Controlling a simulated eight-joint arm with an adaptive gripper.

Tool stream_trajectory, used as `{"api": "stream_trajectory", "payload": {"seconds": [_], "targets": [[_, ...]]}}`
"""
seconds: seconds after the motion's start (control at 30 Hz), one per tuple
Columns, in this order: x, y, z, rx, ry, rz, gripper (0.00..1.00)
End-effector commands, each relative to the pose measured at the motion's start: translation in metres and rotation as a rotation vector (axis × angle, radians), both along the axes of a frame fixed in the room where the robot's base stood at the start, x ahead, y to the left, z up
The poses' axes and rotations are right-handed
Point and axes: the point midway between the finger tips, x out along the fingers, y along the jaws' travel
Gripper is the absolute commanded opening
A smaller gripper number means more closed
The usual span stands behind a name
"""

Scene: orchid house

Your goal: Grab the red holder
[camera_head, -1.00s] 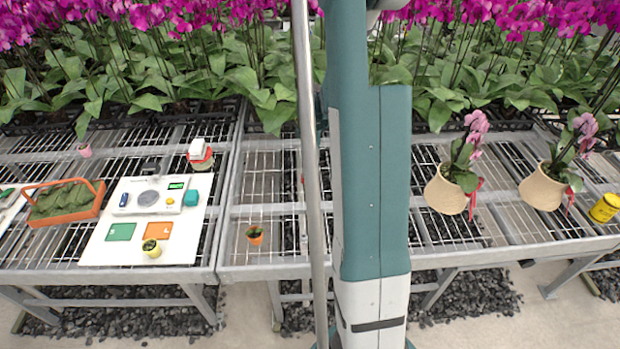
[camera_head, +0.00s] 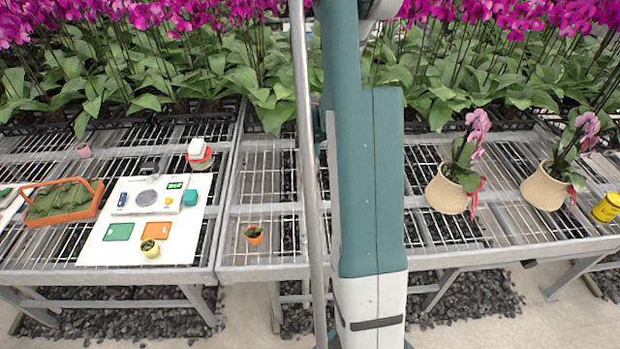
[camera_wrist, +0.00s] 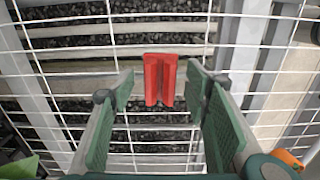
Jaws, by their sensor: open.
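The red holder (camera_wrist: 160,80) is a small upright-looking block with a groove down its middle, on the wire bench top in the wrist view. My gripper (camera_wrist: 160,85) is open there, with one green-padded finger to the left of the holder and the other to its right. The right finger looks closer to the holder than the left one. I cannot tell whether either finger touches it. In the head view my arm hides the holder and the gripper.
An orange pot (camera_head: 254,235) stands left of my arm on the wire bench. A white board (camera_head: 100,247) with a scale and an orange basket (camera_head: 62,218) are further left. Two beige orchid pots (camera_head: 446,192) and a yellow can (camera_head: 606,208) stand right.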

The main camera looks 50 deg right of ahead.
Motion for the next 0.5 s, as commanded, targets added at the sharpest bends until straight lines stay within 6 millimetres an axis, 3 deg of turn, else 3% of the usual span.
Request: {"api": "stream_trajectory", "payload": {"seconds": [0.43,0.5], "targets": [[0.0000,0.0000,0.0004,0.000,0.000,0.000,0.46],[0.0000,0.0000,0.0004,0.000,0.000,0.000,0.37]]}}
